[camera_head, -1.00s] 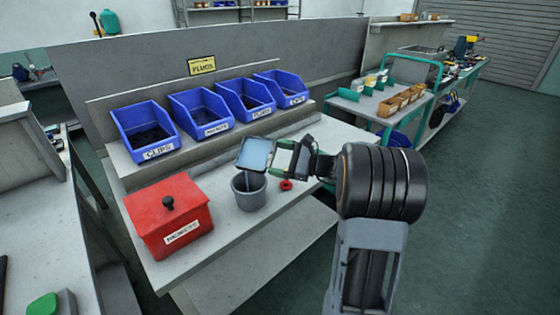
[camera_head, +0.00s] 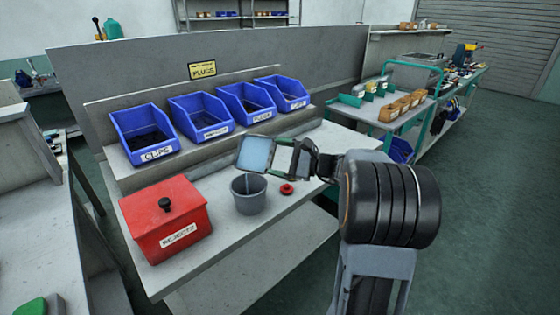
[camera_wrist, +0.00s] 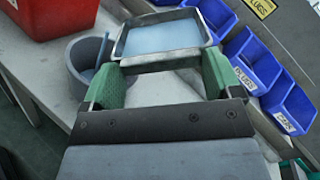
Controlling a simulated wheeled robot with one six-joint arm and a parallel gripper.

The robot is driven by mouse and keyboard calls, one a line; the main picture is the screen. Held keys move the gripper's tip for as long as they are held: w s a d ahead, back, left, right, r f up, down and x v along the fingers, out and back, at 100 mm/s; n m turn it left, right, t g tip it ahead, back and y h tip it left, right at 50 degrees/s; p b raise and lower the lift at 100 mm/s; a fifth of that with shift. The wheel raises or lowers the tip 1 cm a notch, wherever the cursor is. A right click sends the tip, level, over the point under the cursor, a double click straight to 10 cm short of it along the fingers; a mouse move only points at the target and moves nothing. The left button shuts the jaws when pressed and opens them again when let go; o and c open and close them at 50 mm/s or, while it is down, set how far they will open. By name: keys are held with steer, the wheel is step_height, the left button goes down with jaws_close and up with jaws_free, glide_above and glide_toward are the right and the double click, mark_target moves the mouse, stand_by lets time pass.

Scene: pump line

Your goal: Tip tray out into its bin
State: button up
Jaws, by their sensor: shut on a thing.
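A small metal tray (camera_head: 256,152) with a pale blue inside is held by my gripper (camera_head: 283,157) above the bench, tilted in the head view. In the wrist view the tray (camera_wrist: 160,37) is just beyond the green fingers of my gripper (camera_wrist: 160,72), which are shut on its near edge. I cannot make out loose parts in it. Several blue bins stand in a row behind: the clips bin (camera_head: 145,138), the plugs bin (camera_head: 247,105) and others (camera_head: 281,97). One label (camera_head: 215,132) is too small to read surely.
A red rejects box (camera_head: 165,222) with a black knob and a grey cup (camera_head: 248,196) with a stick stand on the bench (camera_head: 240,238). A small red ring (camera_head: 286,188) lies right of the cup. A yellow plugs sign (camera_head: 202,69) hangs behind. A trolley (camera_head: 385,115) stands at right.

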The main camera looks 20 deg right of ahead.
steer(key=shift+s+a+r+n+b, duration=0.25)
steer(key=shift+r+n+b, duration=0.1)
steer(key=shift+n+b, duration=0.75)
steer(key=shift+s+a+r+n+b, duration=0.25)
steer(key=shift+n+b, duration=0.55)
steer(key=shift+b, duration=0.6)
steer(key=shift+d+r, duration=0.1)
steer(key=shift+r, duration=0.1)
step_height(320, 180, up, 6)
steer(key=m+p, duration=0.2)
steer(key=p, duration=0.6)
steer(key=shift+r, duration=0.15)
steer(key=r+m+p, duration=0.1)
steer(key=m+p, duration=0.2)
steer(key=p, duration=0.2)
steer(key=shift+r, duration=0.1)
steer(key=r+m+p, duration=0.1)
steer(key=m+p, duration=0.1)
steer(key=p, duration=0.2)
steer(key=shift+r, duration=0.1)
